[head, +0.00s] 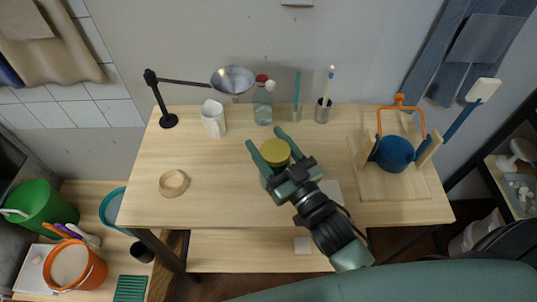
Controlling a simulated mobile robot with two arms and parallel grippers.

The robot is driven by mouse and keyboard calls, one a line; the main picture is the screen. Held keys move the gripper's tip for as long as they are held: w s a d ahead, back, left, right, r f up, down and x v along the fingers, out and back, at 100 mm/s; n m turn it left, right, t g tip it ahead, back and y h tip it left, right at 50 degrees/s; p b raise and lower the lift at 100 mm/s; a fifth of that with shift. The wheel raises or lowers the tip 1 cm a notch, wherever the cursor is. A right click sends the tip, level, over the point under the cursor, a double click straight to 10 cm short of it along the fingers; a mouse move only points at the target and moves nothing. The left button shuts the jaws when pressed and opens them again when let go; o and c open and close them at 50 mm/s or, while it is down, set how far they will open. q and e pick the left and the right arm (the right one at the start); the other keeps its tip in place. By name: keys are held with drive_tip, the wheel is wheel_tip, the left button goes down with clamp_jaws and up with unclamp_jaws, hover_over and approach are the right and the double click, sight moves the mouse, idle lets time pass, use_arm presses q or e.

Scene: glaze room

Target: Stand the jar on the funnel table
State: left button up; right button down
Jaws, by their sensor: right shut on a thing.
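A round jar with a yellow lid (275,152) is between the fingers of my right gripper (266,140). The gripper is shut on it, over the middle of the wooden funnel table (215,165). The jar's lower part is hidden by the fingers and gripper body. I cannot tell whether it touches the tabletop. A metal funnel (233,80) hangs in a black stand (160,105) at the table's back left. My left gripper is not in view.
A white jug (213,118), a clear bottle (263,108), a holder with a teal stick (296,110) and a dark cup (323,112) line the back. A tan ring (173,183) lies front left. Centre-left tabletop is free.

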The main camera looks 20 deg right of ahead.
wheel_tip(320, 180, down, 3)
drive_tip(key=shift+f, duration=0.6)
drive_tip(key=shift+c, duration=2.4)
unclamp_jaws()
drive_tip(key=shift+f, duration=0.25)
